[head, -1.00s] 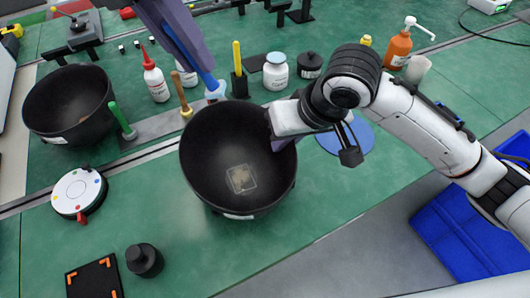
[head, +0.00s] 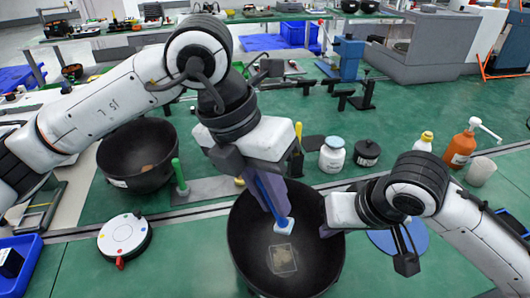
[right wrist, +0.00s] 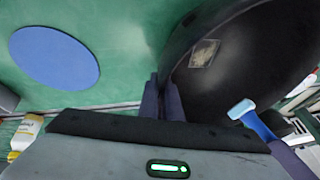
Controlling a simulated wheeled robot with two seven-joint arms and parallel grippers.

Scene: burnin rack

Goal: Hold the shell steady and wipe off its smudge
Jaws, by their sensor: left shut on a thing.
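The shell (head: 240,235) is a large black bowl at the lower middle of the head view. A square, pale-edged brownish smudge (head: 283,259) lies on its inner floor, and the right wrist view also shows it (right wrist: 204,53). My left gripper (head: 250,172) is shut on a blue-handled wiper (head: 268,195) with a white pad (head: 284,226). The pad is inside the shell beyond the smudge, apart from it; I cannot tell if it touches the wall. My right gripper (right wrist: 163,100) is at the shell's right rim, its fingers close together on either side of it.
Another black bowl (head: 120,173) stands at the left, near a white round device with coloured dots (head: 124,235). A blue disc (head: 412,240) lies partly behind my right arm. Several bottles, including an orange pump bottle (head: 461,147), stand behind. A green-handled tool (head: 179,175) stands left of the shell.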

